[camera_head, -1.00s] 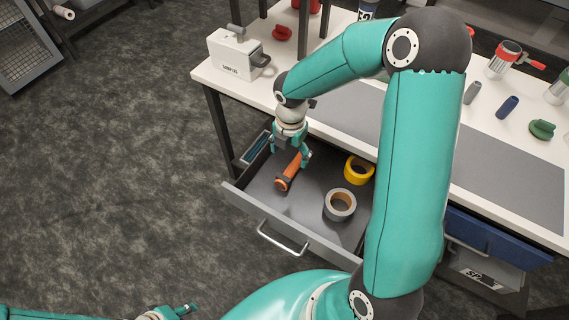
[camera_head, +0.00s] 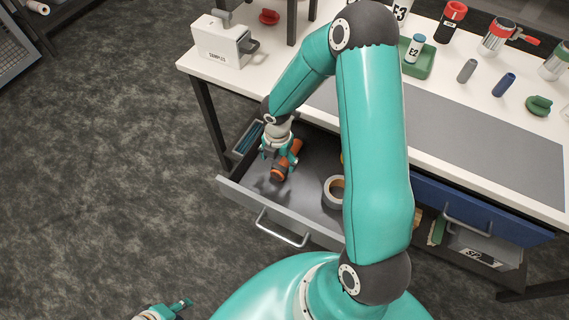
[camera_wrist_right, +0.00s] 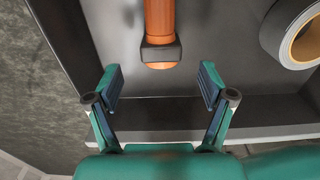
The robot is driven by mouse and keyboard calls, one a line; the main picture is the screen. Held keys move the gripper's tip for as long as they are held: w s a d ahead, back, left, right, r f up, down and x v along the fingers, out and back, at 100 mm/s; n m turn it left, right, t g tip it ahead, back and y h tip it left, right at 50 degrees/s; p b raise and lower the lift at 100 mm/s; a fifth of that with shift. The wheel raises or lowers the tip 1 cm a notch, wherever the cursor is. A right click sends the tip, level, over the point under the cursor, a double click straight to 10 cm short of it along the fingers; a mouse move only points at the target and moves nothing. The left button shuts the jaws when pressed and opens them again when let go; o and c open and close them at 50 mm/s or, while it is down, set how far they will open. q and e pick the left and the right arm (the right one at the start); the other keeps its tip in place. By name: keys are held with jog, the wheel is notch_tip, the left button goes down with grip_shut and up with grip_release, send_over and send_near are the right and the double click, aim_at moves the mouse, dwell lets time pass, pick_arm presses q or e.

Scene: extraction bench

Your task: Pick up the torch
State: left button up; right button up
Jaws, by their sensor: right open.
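The torch (camera_head: 279,174), orange with a dark collar, lies in the open drawer (camera_head: 240,192). In the right wrist view the torch (camera_wrist_right: 160,22) points up and down the picture, its dark end towards me. My right gripper (camera_head: 279,158) is over the torch in the head view and partly hides it. In the right wrist view my right gripper (camera_wrist_right: 160,88) is open and empty, its fingers spread on either side of the torch's line, with the torch's dark end beyond the fingertips. My left gripper (camera_head: 180,305) is at the bottom edge, away from the drawer, too small to judge.
A grey tape roll (camera_head: 332,190) lies right of the torch in the drawer. A yellow roll is mostly hidden by my right arm. The white bench top (camera_head: 240,75) overhangs the drawer's back.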

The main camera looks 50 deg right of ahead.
aim_at(280, 167)
jog(key=f+b, duration=0.1)
jog(key=f, duration=0.4)
jog(key=shift+d, duration=0.2)
jog(key=c, duration=1.3)
